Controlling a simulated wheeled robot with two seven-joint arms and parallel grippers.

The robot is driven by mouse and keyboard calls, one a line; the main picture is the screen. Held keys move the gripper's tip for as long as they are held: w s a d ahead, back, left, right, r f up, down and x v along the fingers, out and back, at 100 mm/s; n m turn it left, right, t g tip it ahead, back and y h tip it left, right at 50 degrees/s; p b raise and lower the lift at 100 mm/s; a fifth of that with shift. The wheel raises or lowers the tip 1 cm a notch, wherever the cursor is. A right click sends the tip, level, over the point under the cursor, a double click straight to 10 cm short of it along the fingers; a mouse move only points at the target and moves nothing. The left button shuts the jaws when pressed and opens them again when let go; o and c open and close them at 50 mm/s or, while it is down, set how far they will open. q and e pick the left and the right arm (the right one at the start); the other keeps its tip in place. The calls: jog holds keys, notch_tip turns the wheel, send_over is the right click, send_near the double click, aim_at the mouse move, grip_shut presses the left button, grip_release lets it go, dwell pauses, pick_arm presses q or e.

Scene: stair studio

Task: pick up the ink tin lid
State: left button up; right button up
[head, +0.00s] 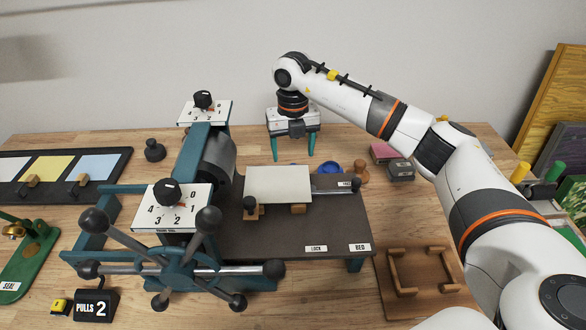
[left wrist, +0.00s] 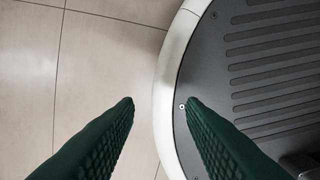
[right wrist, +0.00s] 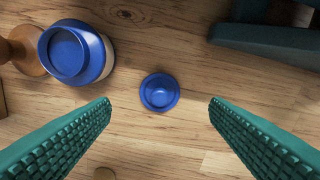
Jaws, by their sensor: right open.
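A small round blue piece with a raised rim, which looks like the ink tin lid (right wrist: 159,92), lies on the wooden table in the right wrist view. It sits centrally, just beyond the gap between the fingertips, touching neither. My right gripper (right wrist: 160,102) is open and empty, pointing down; in the head view it is at the back of the table (head: 293,157), behind the press bed. I cannot make out the small piece in the head view. A larger blue-topped, pale-sided tin (right wrist: 97,62) stands to its left. My left gripper (left wrist: 160,101) is open and empty above the floor.
The press bed (head: 290,232) stands in front of the right gripper, with the press roller (head: 219,160) to the left. A wooden knobbed piece (head: 361,171) is beside the tin. Pink and grey blocks (head: 384,152) lie farther right. Bare wood surrounds the small blue piece.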

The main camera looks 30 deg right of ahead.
jog(key=shift+w+f, duration=0.1)
jog(key=shift+f, duration=0.35)
notch_tip(320, 180, down, 4)
jog(key=shift+w+d+f+p, duration=0.1)
jog(key=shift+w+f+p, duration=0.05)
jog(key=shift+p, duration=0.35)
pick_arm(q)
jog(key=shift+w+d+r, duration=0.1)
jog(key=shift+w+r, duration=0.45)
pick_arm(e)
jog(key=c, duration=1)
pick_arm(q)
jog(key=shift+s, duration=0.2)
pick_arm(e)
jog(key=shift+c, duration=0.2)
